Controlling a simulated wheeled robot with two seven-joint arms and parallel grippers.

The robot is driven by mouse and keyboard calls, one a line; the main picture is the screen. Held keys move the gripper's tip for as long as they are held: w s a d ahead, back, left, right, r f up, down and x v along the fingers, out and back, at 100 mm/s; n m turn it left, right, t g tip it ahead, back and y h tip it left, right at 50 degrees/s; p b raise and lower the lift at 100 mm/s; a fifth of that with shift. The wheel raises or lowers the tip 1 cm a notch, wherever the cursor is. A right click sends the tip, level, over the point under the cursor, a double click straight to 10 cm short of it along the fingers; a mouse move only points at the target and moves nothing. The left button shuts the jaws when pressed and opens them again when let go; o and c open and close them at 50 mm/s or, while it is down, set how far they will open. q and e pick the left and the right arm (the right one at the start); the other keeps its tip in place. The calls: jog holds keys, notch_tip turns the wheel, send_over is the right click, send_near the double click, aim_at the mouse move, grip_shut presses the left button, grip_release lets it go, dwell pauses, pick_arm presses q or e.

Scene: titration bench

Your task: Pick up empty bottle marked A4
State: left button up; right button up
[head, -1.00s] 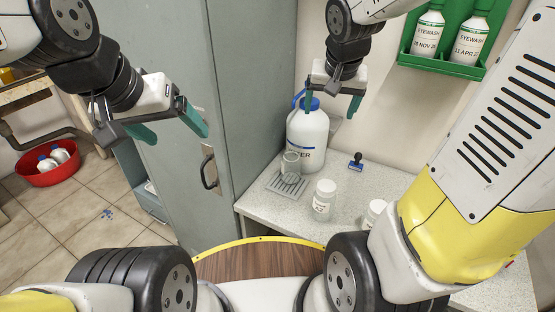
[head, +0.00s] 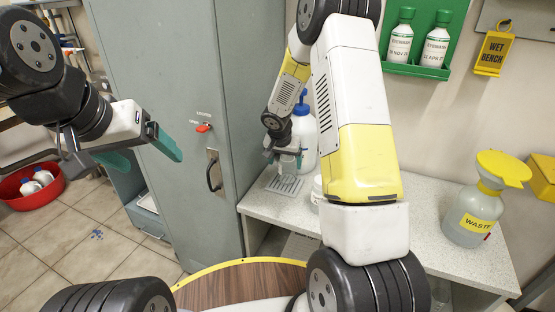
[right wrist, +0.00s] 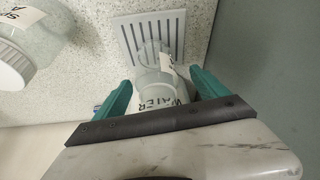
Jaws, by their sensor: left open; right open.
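A clear empty vessel stands on the slotted drain tray (head: 283,184) on the counter; in the right wrist view the vessel (right wrist: 152,84) shows between my fingers, with a pale label I cannot read. I cannot confirm an A4 mark anywhere. My right gripper (head: 285,158) is open, pointing down at the vessel, its fingers either side of it in the right wrist view; contact is not clear. My left gripper (head: 154,165) is open and empty in front of the grey cabinet, away from the counter.
The large white water jug (head: 304,135) stands close behind the vessel. A white jar (head: 316,190), partly hidden by my right arm, is beside the tray; the grey cabinet (head: 185,110) borders the counter's left. A waste bottle (head: 472,215) stands right. A red basin (head: 29,187) holds white bottles.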

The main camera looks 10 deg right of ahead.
aim_at(288, 168)
jog(key=x, duration=0.5)
jog(key=shift+d+f, duration=0.1)
jog(key=shift+d, duration=0.25)
jog(key=shift+c, duration=0.4)
jog(key=c, duration=1.5)
jog(key=shift+s, duration=0.1)
